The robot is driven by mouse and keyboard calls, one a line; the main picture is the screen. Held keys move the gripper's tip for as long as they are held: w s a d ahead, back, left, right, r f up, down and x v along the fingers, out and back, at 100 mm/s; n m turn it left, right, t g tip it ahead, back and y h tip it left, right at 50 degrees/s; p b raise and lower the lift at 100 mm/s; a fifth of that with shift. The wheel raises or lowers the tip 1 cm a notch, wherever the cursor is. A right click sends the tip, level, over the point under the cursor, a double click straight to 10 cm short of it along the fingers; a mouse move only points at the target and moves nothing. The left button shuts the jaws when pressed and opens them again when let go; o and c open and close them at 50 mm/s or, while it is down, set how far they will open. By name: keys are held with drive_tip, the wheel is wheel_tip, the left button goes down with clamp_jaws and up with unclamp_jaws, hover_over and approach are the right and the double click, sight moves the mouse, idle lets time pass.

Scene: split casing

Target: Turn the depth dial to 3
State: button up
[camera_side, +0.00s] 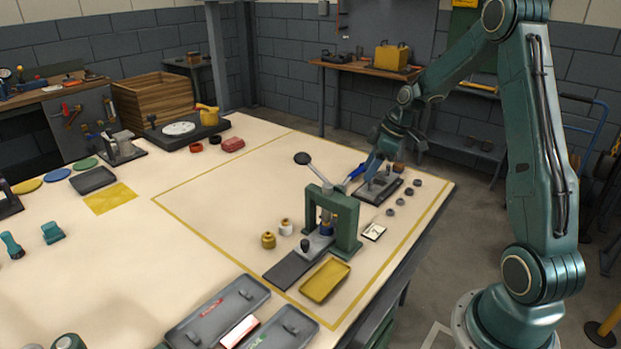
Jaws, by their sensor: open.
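My gripper (372,172) is open, low over the far right of the marked work area, at a dark fixture with a grey block (379,187). Its fingertips are small, and I cannot tell whether they touch the block. A green press (347,232) stands just in front, to the left of my gripper, with a black-knobbed lever (302,158) raised to the upper left. No dial with readable numbers can be made out on the press. A small white card (374,232) with a dark mark lies right of the press; the mark is too small to read.
A yellow tray (325,281) and grey trays (218,312) lie in front of the press. Brass (268,240) and white (286,227) pieces stand left of it. Several small dark rings line the right table edge. The area left of the press is largely clear.

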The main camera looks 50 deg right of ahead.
drive_tip(key=w+d+f+m+g+h, duration=0.2)
drive_tip(key=w+d+f+m+g, duration=0.15)
drive_tip(key=g, duration=0.25)
drive_tip(key=w+a+m+g, duration=0.2)
drive_tip(key=w+a+m, duration=0.1)
drive_tip(key=a, duration=0.3)
drive_tip(key=shift+w+a+r+m+g, duration=0.15)
drive_tip(key=shift+w+m+g, duration=0.05)
drive_tip(key=shift+m+g, duration=0.15)
drive_tip(key=f, duration=0.8)
drive_tip(key=shift+s+f, duration=0.25)
drive_tip(key=shift+s, duration=0.1)
drive_tip(key=shift+s+f, duration=0.25)
drive_tip(key=shift+f, duration=0.4)
